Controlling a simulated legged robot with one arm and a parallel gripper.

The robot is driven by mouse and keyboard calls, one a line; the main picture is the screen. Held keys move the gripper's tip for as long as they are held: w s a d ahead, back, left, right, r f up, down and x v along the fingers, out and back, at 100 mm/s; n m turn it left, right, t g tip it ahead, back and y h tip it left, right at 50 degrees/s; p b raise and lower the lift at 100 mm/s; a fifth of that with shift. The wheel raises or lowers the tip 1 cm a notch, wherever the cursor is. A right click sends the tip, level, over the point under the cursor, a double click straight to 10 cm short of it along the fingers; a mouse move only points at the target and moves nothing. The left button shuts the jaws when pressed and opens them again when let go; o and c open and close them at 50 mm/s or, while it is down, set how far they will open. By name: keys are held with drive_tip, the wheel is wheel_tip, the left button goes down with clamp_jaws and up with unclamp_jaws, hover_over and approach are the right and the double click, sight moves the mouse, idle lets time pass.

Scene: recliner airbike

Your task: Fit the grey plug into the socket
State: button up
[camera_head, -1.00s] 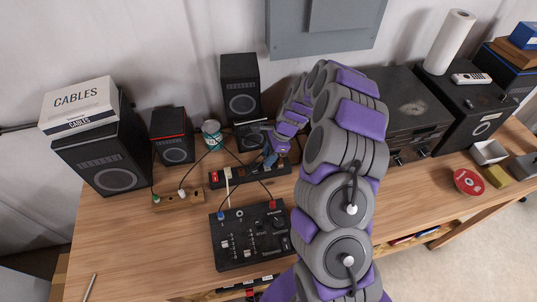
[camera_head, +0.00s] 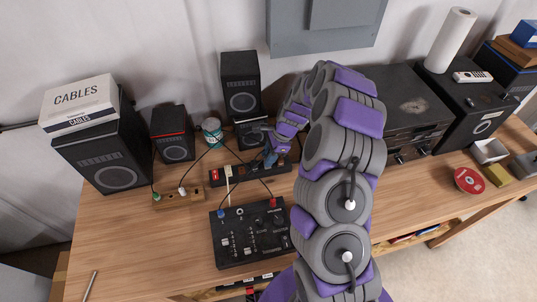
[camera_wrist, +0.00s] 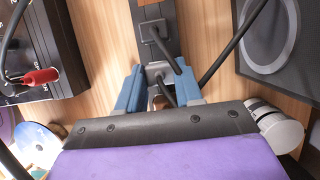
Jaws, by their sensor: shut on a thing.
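My gripper (camera_wrist: 160,82) is shut on a grey plug (camera_wrist: 159,70), which sits between its two blue fingers with a dark cable running from it. In the head view my gripper (camera_head: 270,158) is over the right part of the black power strip (camera_head: 238,174). The strip also shows in the wrist view (camera_wrist: 141,38). The held plug overlaps the strip there; I cannot tell whether it is seated or just above. The socket face under it is hidden. Another dark plug (camera_wrist: 155,31) sits in the strip just beyond the held one.
A black mixer (camera_head: 248,238) stands in front of the strip. A small wooden block with plugs (camera_head: 178,199) is to the left. Speakers (camera_head: 240,88) and a teal-labelled can (camera_head: 212,132) stand behind. The table's left front is mostly clear.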

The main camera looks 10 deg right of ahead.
drive_tip(key=shift+f, duration=0.7)
drive_tip(key=o, duration=1.1)
drive_tip(key=shift+r, duration=0.1)
drive_tip(key=v, duration=1.7)
drive_tip(key=shift+r+p, duration=0.1)
drive_tip(key=shift+p, duration=0.2)
